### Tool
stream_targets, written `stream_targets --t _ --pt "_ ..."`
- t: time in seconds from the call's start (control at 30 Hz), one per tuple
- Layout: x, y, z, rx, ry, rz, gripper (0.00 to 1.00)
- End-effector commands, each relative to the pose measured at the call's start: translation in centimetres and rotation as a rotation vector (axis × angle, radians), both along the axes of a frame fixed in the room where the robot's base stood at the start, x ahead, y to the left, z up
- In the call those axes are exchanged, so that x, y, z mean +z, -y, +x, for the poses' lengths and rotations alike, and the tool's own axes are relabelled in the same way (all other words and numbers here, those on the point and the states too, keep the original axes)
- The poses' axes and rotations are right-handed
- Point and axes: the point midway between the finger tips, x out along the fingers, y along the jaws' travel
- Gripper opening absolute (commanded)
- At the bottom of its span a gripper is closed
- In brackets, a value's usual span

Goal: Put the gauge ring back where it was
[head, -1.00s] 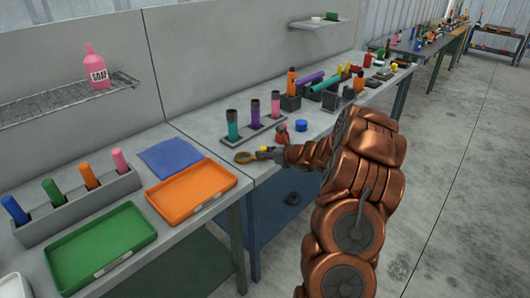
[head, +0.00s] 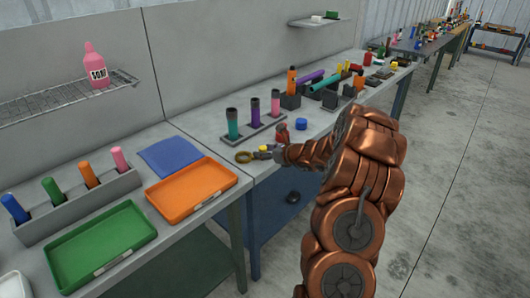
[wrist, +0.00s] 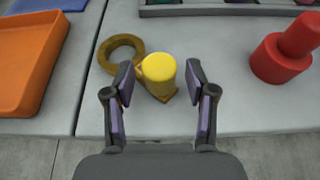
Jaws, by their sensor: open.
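The gauge ring is a flat brass-coloured ring (wrist: 106,57) with a yellow upright knob (wrist: 160,68) beside it, seemingly on the same brown base. It lies on the grey bench, close to the front edge. In the head view the ring (head: 243,157) is left of my gripper (head: 269,152). In the wrist view my gripper (wrist: 160,84) is open, with one finger on each side of the yellow knob. Gaps seem to show between the fingers and the knob. The lower part of the knob is partly hidden.
A red stepped cylinder (wrist: 275,62) stands right of my gripper. A grey rack (head: 228,141) with teal, purple and pink cylinders is behind. An orange tray (head: 227,188) lies to the left. A blue round piece (head: 301,124) sits farther right.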

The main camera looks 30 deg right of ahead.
Motion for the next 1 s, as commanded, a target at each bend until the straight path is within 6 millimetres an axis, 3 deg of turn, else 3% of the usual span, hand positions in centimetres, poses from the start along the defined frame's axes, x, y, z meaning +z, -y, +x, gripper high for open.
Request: stream_targets --t 0.23,0.7,1.0 --pt "1.0 0.5 -1.7 -0.003 0.001 -0.001 0.56" --pt "3.9 2.2 -8.8 -0.002 0.001 -0.002 0.56" --pt "4.7 2.5 -10.8 0.000 -0.001 0.000 0.56"
